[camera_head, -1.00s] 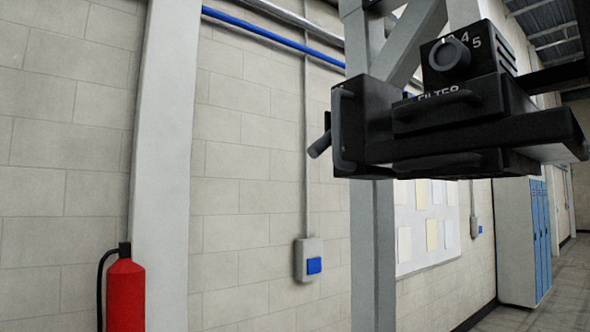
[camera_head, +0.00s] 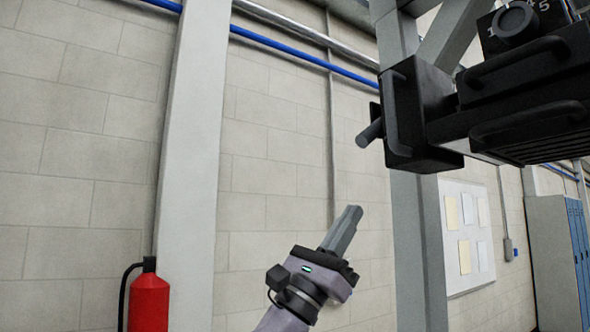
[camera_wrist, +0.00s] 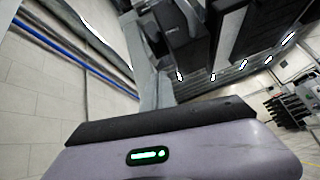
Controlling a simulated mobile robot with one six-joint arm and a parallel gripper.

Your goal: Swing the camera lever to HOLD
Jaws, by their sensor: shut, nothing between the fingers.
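The black camera unit (camera_head: 520,100) hangs on a grey steel frame at the upper right of the head view. A short dark grey lever (camera_head: 370,133) sticks out on its left side, its round end pointing down and left. No HOLD mark is readable. My gripper (camera_head: 350,212) is below and slightly left of the lever, apart from it, pointing up and right. Its fingers are together and empty.
A grey upright post (camera_head: 408,240) stands below the camera unit. A white pillar (camera_head: 190,180) and a red fire extinguisher (camera_head: 149,300) are at the left. A notice board (camera_head: 467,235) and lockers (camera_head: 555,260) are at the right. Space between my gripper and the lever looks clear.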

